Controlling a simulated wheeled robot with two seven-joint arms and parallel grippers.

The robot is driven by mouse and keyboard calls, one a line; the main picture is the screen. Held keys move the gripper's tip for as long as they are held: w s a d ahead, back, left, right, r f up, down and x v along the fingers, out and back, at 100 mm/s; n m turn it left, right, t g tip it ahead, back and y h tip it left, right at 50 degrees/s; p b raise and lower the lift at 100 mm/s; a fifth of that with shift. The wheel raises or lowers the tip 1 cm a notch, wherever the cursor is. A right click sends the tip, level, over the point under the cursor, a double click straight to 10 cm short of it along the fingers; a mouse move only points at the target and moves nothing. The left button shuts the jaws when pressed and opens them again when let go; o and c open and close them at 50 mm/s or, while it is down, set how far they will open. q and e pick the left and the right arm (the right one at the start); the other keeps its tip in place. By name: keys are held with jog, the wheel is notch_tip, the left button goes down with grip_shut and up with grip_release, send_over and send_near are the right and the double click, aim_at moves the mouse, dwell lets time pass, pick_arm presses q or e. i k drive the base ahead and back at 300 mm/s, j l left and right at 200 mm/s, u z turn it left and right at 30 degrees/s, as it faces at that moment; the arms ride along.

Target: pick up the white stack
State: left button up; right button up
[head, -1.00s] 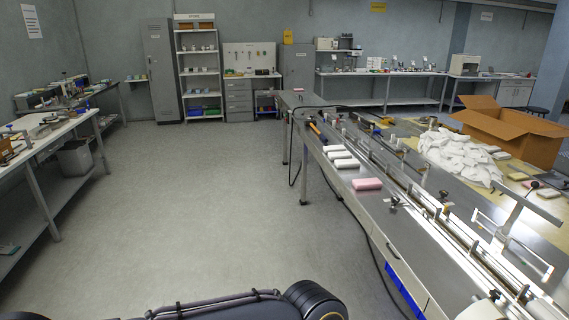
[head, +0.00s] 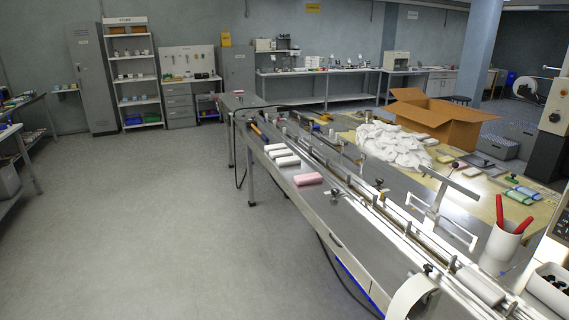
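Several white stacks (head: 281,153) lie side by side on the near-left edge of the grey metal machine table (head: 330,215). A pink stack (head: 308,179) lies just nearer to me on the same table. Neither of my grippers is in the head view, so I cannot see their state.
A guide rail with posts runs along the machine table. Behind it are a heap of white packets (head: 392,145) and an open cardboard box (head: 432,115). A white cup (head: 500,242) with red-handled tools stands at right. The floor (head: 150,230) at left is clear.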

aim_at(281, 162)
jog(key=i+j+z, duration=0.3)
jog(key=i+j, duration=1.1)
jog(key=i, duration=0.35)
jog(key=i+j+z, duration=0.3)
jog(key=i+j, duration=1.3)
jog(key=j, duration=0.15)
